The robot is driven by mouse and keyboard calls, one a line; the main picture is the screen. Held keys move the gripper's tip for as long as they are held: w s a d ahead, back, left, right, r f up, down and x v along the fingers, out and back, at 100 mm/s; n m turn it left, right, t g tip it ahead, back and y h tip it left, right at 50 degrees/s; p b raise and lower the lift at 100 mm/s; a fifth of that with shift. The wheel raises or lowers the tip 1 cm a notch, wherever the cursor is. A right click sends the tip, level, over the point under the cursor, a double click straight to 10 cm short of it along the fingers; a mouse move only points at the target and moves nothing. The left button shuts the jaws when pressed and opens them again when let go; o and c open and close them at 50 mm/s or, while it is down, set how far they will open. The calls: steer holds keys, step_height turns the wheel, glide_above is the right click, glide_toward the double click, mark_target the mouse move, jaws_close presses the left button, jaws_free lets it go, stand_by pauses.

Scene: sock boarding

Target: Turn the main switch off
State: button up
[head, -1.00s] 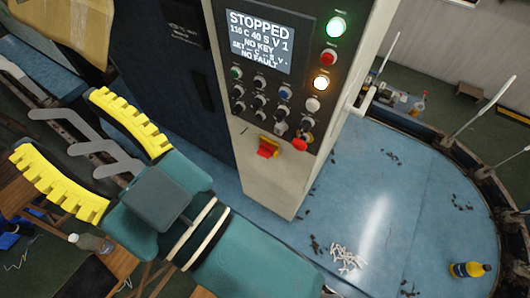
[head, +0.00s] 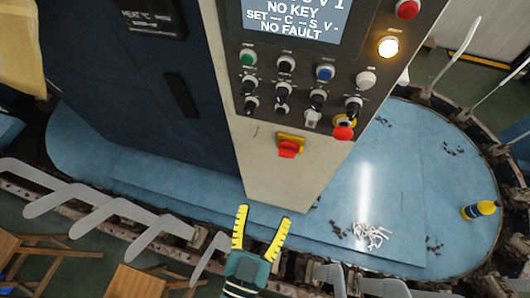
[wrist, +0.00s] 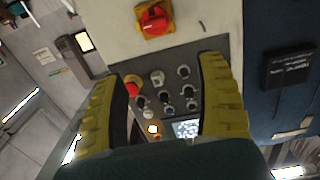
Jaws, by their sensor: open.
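The main switch (head: 289,146) is a red rotary handle on a yellow plate, low on the pale front of the machine column below the button panel. In the wrist view the switch (wrist: 152,20) shows near the top edge, its red handle looking tilted. My gripper (head: 263,222) has yellow ribbed fingers spread apart and empty. In the head view it is below the switch in the picture, with clear space between them. In the wrist view the gripper (wrist: 165,70) frames the button panel, with the switch beyond its fingertips.
The button panel (head: 300,75) carries knobs, buttons and a lit display reading "NO KEY" and "NO FAULT". A red emergency stop (head: 343,131) sits to the right of the switch. A blue platform (head: 400,190) surrounds the column, with a yellow bottle (head: 480,210) on it.

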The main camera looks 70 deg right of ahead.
mark_target(286, 156)
steer(key=shift+n+t, duration=0.3)
steer(key=shift+n, duration=0.1)
steer(key=d+p, duration=0.1)
steer(key=d, duration=0.4)
steer(key=d+f+p, duration=0.1)
steer(key=d, duration=0.4)
steer(key=d+p, duration=0.2)
steer(key=d, duration=0.4)
steer(key=shift+w+f, duration=0.15)
steer(key=shift+w, duration=0.05)
steer(key=shift+a, duration=0.1)
steer(key=c, duration=1.2)
